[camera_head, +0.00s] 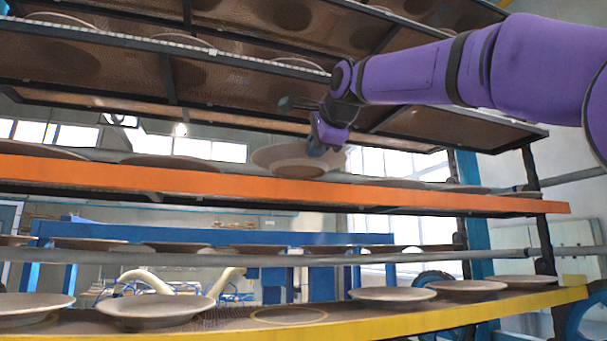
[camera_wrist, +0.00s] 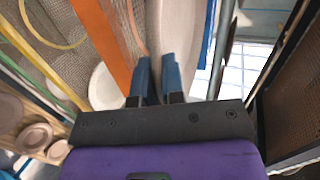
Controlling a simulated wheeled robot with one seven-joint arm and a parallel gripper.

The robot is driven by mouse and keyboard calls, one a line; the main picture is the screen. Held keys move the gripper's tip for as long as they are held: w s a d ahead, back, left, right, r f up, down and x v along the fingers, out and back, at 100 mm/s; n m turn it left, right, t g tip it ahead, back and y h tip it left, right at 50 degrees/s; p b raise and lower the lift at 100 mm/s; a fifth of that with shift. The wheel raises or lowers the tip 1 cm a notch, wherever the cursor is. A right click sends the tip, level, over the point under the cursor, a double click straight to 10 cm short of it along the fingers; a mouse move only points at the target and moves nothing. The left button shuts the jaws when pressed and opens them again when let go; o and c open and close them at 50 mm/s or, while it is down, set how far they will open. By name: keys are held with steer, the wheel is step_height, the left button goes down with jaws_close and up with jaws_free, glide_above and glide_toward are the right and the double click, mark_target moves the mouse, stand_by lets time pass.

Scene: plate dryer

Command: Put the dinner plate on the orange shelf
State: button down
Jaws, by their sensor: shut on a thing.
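The dinner plate (camera_head: 280,160) is pale grey-brown and hangs tilted from my gripper (camera_head: 318,148), which is shut on its right rim. In the wrist view, my blue fingertips (camera_wrist: 158,78) close on the plate (camera_wrist: 180,28), of which only part shows. The orange shelf (camera_head: 240,187) runs across the middle of the head view, and its orange edge (camera_wrist: 103,38) also shows left of the fingers in the wrist view. The plate is at the middle of this shelf, its lower part just above the orange edge. I cannot tell whether it touches the shelf.
Other plates stand on the orange shelf to the left (camera_head: 172,162) and right. A dark upper shelf (camera_head: 230,115) hangs close above my gripper. The yellow-edged lower shelf (camera_head: 420,318) holds several plates and an empty yellow ring (camera_head: 288,316). A dark upright (camera_head: 545,240) stands at the right.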

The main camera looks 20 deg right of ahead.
mark_target(308, 166)
steer(key=w, duration=0.6)
steer(key=shift+w+a+f, duration=0.2)
steer(key=shift+w+f, duration=0.15)
steer(key=shift+f, duration=1.65)
steer(key=c, duration=1.2)
jaws_free()
steer(key=shift+f, duration=0.15)
steer(key=shift+s, duration=0.15)
steer(key=v, duration=1.2)
